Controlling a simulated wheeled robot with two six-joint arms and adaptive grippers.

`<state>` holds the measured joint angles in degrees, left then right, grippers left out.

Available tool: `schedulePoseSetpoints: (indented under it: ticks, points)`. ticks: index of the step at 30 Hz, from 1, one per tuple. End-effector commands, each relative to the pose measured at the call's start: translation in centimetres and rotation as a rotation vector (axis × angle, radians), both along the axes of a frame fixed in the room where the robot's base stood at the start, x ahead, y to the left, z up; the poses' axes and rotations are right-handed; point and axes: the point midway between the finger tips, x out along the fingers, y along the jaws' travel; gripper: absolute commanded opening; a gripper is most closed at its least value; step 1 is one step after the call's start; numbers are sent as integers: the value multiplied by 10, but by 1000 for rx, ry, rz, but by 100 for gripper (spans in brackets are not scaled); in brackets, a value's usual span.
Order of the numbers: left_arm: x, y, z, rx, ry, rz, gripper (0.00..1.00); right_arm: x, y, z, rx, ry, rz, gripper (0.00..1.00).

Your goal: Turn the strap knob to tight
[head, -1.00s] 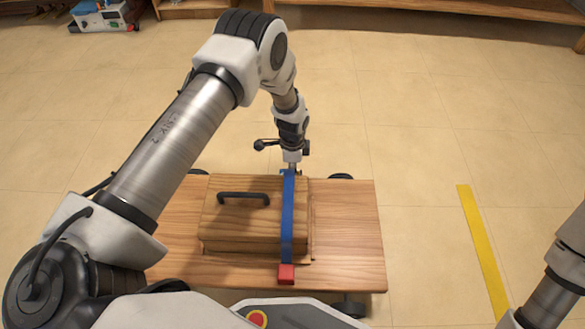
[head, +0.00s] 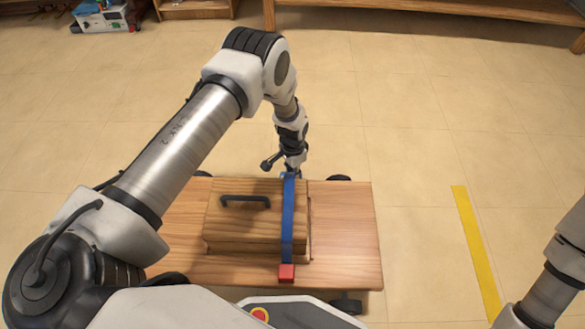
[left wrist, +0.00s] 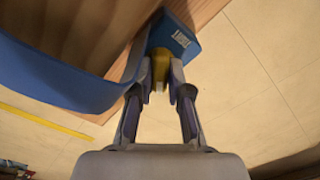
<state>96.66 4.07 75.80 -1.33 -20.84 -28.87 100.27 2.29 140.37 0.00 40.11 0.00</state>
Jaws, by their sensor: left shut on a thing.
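A wooden box (head: 240,224) with a black handle has a blue strap (head: 287,222) over its right part, with a red block (head: 287,272) at the near end. In the left wrist view the strap (left wrist: 50,75) curves along the left, beside a blue block (left wrist: 176,36) with small white lettering, hard to read. A yellow knob (left wrist: 159,66) sticks out of this block. My left gripper (left wrist: 160,88) is shut on the knob, a finger on each side. In the head view it (head: 291,170) is at the strap's far end, and the knob is hidden there.
The box stands on a wooden wheeled cart (head: 345,240), bare to the right of the box. Floor is open around it, with a yellow stripe (head: 475,245) to the right. My right arm shows at the right edge, its gripper out of frame.

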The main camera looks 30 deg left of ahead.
Motion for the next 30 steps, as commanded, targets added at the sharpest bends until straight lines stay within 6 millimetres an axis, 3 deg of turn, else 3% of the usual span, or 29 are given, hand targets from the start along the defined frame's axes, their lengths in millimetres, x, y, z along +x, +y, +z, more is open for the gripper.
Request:
schedulePoseSetpoints:
  ticks: [30]
  points:
    - [0, 0, 1, 0, 0, 963, 0, 0, 0, 32, 0, 0, 0, 40]
